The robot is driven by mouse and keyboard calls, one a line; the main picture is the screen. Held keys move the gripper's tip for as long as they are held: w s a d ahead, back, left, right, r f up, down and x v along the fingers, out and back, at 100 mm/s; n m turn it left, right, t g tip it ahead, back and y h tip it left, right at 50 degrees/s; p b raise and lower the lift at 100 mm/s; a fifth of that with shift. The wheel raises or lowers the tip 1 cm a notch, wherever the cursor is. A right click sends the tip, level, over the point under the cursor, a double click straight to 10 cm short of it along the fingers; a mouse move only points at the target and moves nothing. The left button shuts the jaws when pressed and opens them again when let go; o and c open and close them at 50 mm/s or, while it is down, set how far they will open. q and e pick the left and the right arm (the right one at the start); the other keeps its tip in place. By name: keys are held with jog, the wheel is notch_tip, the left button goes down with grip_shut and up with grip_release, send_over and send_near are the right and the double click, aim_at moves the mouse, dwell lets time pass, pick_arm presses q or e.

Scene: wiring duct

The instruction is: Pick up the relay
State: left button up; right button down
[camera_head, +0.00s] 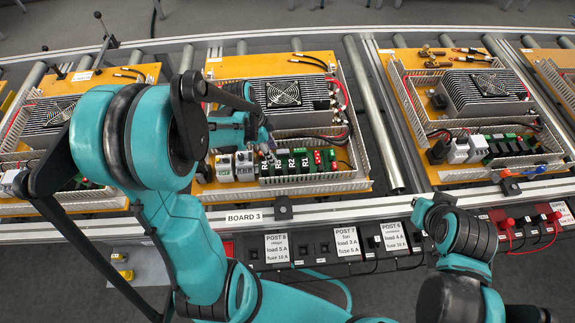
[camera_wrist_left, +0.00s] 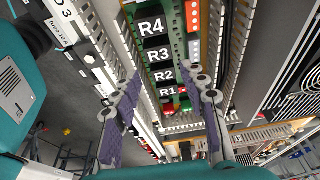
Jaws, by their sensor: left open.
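Black relays labelled R4 (camera_wrist_left: 151,26), R3 (camera_wrist_left: 158,54), R2 (camera_wrist_left: 163,76) and R1 (camera_wrist_left: 168,92) stand in a row on green bases in the left wrist view. In the head view R2 (camera_head: 282,163) and R1 (camera_head: 304,163) show clearly on the middle board (camera_head: 212,187), while my left gripper (camera_head: 264,146) partly covers the R4 end. Its purple-padded fingers (camera_wrist_left: 161,80) are apart and empty, above the row in the left wrist view. I cannot tell how high they are. My right arm shows at lower right, but its fingers do not.
Slotted duct walls (camera_head: 310,185) fence the relay row closely. A power supply with a fan (camera_head: 283,94) stands behind it, and white-topped modules (camera_head: 243,163) and red-green terminals (camera_head: 325,160) flank it. Similar boards lie left and right (camera_head: 455,176) on the roller conveyor.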

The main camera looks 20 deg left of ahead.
aim_at(278, 168)
pick_arm(q)
jog(key=b+x, duration=0.1)
jog(key=x, duration=0.1)
jog(key=b+x, duration=0.1)
jog(key=x, duration=0.1)
jog(key=b+x, duration=0.1)
jog(key=x, duration=0.1)
jog(key=shift+s+a+f, duration=0.15)
jog(key=shift+a+f, duration=0.05)
jog(key=shift+f, duration=0.2)
jog(key=shift+d+f, duration=0.15)
jog(key=shift+f, duration=0.2)
jog(key=shift+r, duration=0.1)
jog(key=shift+c, duration=1.2)
jog(key=c, duration=0.5)
